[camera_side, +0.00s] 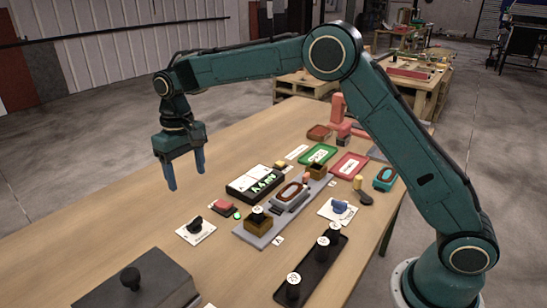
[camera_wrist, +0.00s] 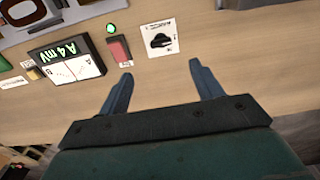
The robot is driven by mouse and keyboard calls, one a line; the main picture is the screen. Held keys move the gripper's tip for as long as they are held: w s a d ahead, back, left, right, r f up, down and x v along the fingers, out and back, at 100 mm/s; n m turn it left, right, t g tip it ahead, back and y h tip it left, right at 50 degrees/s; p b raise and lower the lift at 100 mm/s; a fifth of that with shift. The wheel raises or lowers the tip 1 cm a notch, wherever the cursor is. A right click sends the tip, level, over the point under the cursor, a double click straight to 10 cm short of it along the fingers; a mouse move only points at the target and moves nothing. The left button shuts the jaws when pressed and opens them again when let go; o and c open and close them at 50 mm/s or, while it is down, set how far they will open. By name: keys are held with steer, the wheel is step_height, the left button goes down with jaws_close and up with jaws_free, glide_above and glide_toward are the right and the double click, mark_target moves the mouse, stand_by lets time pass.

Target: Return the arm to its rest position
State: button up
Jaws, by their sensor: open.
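In the wrist view my gripper (camera_wrist: 162,88) also shows open and empty, with bare wood beyond the fingertips. My arm is raised and reaches across from its base at the right. No rest position is marked in these frames.
A meter reading "A 4 mV" (camera_side: 256,182), a red button block (camera_side: 223,205) and a black knob on a white card (camera_side: 195,229) lie below. A grey conveyor-like base (camera_side: 265,238), green tray (camera_side: 318,153) and red tray (camera_side: 350,165) stand beyond. A dark box (camera_side: 140,285) is at front left.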

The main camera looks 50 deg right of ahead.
steer(key=s+d+r+t, duration=0.1)
steer(key=s+d+r, duration=0.3)
steer(key=s+r, duration=0.4)
steer(key=s+d+r+t, duration=0.2)
steer(key=s+d+r, duration=0.25)
steer(key=s, duration=0.45)
steer(key=s+d+f+t, duration=0.1)
steer(key=s+d, duration=0.1)
steer(key=s, duration=0.7)
steer(key=s+d+f+t, duration=0.1)
steer(key=s+d+f, duration=0.1)
steer(key=s, duration=0.8)
steer(key=shift+s+t, duration=0.25)
steer(key=shift+t, duration=0.05)
